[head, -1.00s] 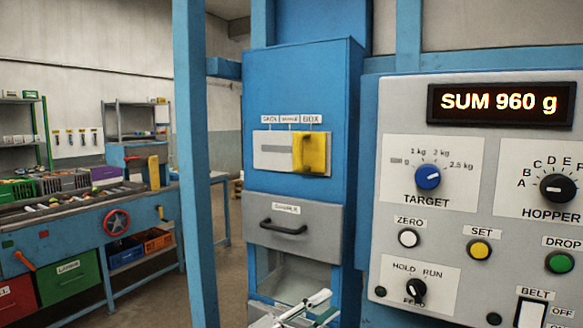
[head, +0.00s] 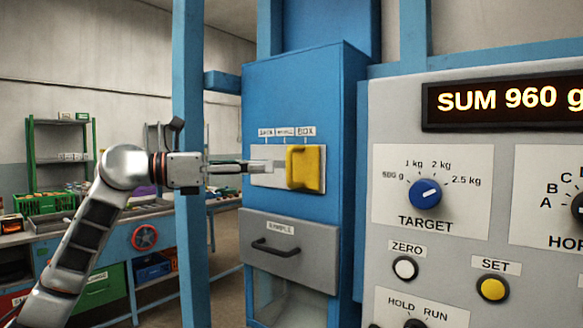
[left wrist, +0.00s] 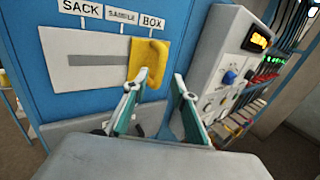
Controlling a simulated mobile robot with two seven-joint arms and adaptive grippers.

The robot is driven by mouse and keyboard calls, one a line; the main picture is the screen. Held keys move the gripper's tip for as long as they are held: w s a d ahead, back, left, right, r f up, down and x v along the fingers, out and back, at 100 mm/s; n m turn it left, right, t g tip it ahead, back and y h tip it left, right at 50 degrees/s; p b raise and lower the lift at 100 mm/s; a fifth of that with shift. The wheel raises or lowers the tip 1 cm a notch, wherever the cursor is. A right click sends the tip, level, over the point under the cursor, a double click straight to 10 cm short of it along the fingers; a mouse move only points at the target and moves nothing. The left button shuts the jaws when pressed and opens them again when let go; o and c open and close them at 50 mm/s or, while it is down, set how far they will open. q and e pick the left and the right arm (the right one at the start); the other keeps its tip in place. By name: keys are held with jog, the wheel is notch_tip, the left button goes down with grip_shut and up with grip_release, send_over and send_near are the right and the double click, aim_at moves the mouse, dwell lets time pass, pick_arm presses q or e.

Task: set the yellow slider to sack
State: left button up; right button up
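The yellow slider (head: 303,167) sits at the right end of its white slot plate (head: 262,180) on the blue cabinet, under the BOX label (head: 306,131). The SACK label (head: 266,132) is over the left end, with SAMPLE between. The slider also shows in the left wrist view (left wrist: 148,62). My left gripper (head: 270,166) is just left of the slider in the head view. In the left wrist view its two fingers (left wrist: 155,84) are apart, near the slider's lower part; I cannot tell whether they touch it. My right gripper is not in view.
A grey drawer (head: 290,248) with a dark handle is below the slider plate. The control panel (head: 385,255) juts out at the right, its display reading SUM 960 g. A blue post (head: 187,60) stands left of the cabinet, close to my left arm.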

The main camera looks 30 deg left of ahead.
aim_at(289, 178)
pick_arm(q)
jog(key=p+x, duration=0.2)
jog(key=x, duration=0.5)
grip_shut()
